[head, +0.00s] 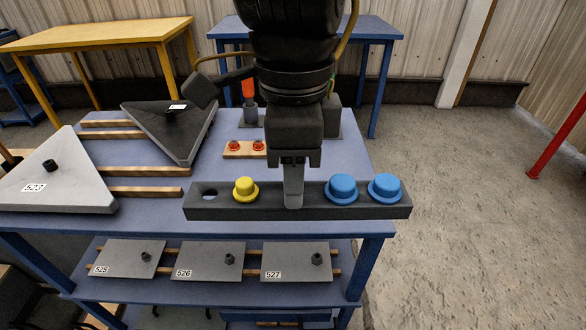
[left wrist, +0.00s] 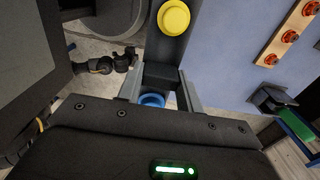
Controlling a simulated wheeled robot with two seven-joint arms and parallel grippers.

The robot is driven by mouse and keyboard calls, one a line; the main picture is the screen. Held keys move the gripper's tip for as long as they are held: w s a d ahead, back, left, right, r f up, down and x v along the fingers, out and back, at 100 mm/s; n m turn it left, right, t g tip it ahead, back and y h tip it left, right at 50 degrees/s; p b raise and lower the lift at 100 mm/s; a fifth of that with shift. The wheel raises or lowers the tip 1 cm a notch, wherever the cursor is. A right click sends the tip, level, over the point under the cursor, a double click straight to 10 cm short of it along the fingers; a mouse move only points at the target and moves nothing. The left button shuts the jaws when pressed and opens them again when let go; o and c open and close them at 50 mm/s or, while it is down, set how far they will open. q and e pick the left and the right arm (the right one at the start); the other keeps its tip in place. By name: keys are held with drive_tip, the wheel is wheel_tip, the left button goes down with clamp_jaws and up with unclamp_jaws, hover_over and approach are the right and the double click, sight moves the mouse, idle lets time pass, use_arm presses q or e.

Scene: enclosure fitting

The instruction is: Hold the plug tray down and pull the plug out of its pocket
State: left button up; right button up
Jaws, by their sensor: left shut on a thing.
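The plug tray (head: 225,212) is a long dark bar lying along the front of the blue table in the head view. A yellow plug (head: 245,188) and two blue plugs, one nearer the gripper (head: 341,188) and one at the right end (head: 385,187), sit in it. An empty pocket (head: 209,195) shows at its left end. My left gripper (head: 293,198) is shut across the tray, between the yellow plug and the nearer blue plug. The left wrist view shows its fingers (left wrist: 160,90) on both sides of the tray, with a blue plug (left wrist: 152,100) partly hidden. My right gripper is out of view.
A wooden strip (head: 236,153) with red pieces lies behind the tray. Triangular plates (head: 70,175) rest on wooden slats at the left. Several grey plates (head: 128,258) lie on the lower shelf. The floor (head: 470,220) at the right is clear.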

use_arm(q)
drive_tip(key=shift+w+f, duration=2.05)
drive_tip(key=shift+w, duration=0.25)
drive_tip(key=shift+w+f, duration=2.05)
drive_tip(key=shift+w, duration=0.25)
drive_tip(key=shift+w+f, duration=2.05)
drive_tip(key=shift+w, duration=0.25)
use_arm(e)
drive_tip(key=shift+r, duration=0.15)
use_arm(q)
drive_tip(key=shift+f, duration=0.1)
drive_tip(key=shift+f, duration=0.2)
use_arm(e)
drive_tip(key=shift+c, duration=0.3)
